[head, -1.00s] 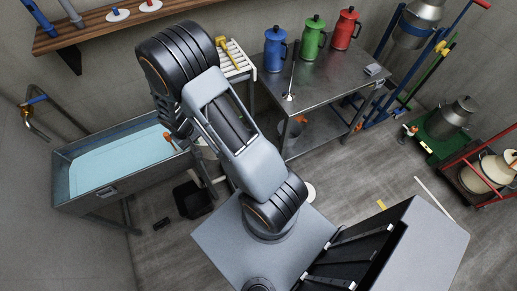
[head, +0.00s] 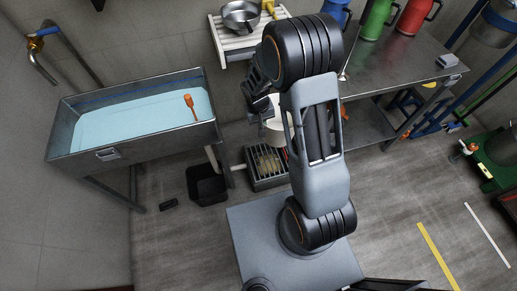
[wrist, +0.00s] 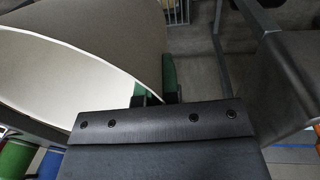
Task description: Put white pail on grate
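The white pail (head: 277,132) is below my gripper in the head view, partly hidden behind my arm. It looks raised above the floor. In the wrist view the pail (wrist: 90,45) fills the upper left, with its pale rim running to my fingers. My gripper (wrist: 156,94) is closed on the pail's wall near the rim; its green finger pads show on both sides. The grate (head: 266,163) lies on the floor below and slightly left of the pail, with part of it hidden by my arm.
A black bin (head: 206,184) stands left of the grate. A sink basin (head: 108,156) with blue liquid is at left. A steel table (head: 395,85) with coloured jugs is at right, and a slatted rack (head: 233,43) with a pan is above.

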